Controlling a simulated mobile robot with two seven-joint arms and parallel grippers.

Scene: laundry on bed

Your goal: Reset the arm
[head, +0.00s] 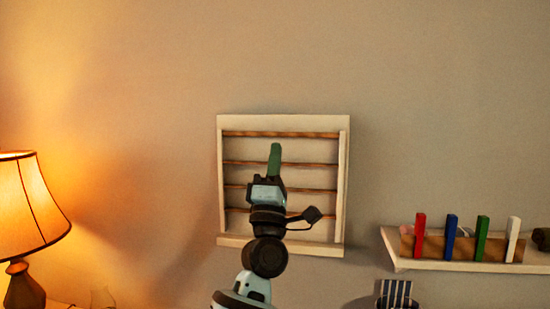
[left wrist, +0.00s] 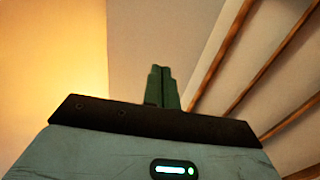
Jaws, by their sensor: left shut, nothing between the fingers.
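My left arm rises upright in the middle of the head view, in front of a wall rack. My left gripper (head: 274,160) points up, its green fingers together with nothing between them. In the left wrist view the gripper's fingers (left wrist: 162,88) also show closed and empty, pointing toward the wall. My right gripper is in neither view.
A white-framed rack (head: 283,121) with several wooden bars hangs on the wall behind my arm. A lit lamp (head: 28,205) stands at the left. A shelf (head: 460,265) at the right bears red, blue, green and white upright pieces. A striped object (head: 396,292) is below it.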

